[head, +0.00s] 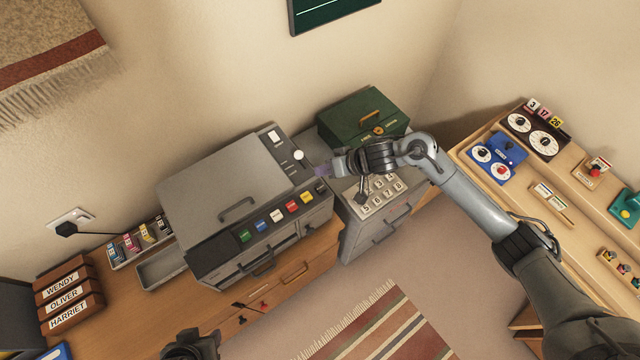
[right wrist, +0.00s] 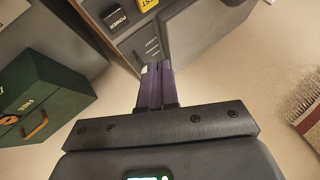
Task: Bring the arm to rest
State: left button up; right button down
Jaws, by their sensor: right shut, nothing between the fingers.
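My right arm (head: 475,205) reaches in from the lower right of the head view. Its right gripper (head: 322,171) is over the gap between the grey copier-like machine and the keypad cabinet. In the right wrist view the purple fingers of the gripper (right wrist: 155,85) are together with nothing between them. They point toward the machine's panel; I cannot tell whether they touch it. A dark part of my left arm (head: 190,345) shows at the bottom edge of the head view; its fingers are not visible.
The grey machine (head: 225,190) with coloured buttons stands on a wooden desk (head: 120,300). A wooden shelf unit (head: 560,205) with dials stands at right. A striped rug (head: 385,325) lies on open floor.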

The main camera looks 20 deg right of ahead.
jog(key=s+a+f+g, duration=0.2)
jog(key=s+a+f, duration=0.1)
jog(key=s+f, duration=0.5)
jog(key=s+a+f+m+t+y, duration=0.1)
jog(key=s+a+f+m, duration=0.15)
jog(key=s+a, duration=0.85)
jog(key=s+d+r+n+h, duration=0.1)
jog(key=s+d+r+h, duration=0.1)
jog(key=d, duration=0.4)
jog(key=s+d+r+n+g+h, duration=0.1)
jog(key=s+d+r+h, duration=0.2)
jog(key=s+d+r, duration=0.1)
jog(key=s+d+r+n+h, duration=0.1)
jog(key=s+d+r+h, duration=0.1)
jog(key=d, duration=0.6)
jog(key=shift+s+r+n+h, duration=0.4)
jog(key=shift+s+r, duration=0.2)
jog(key=shift+s, duration=0.55)
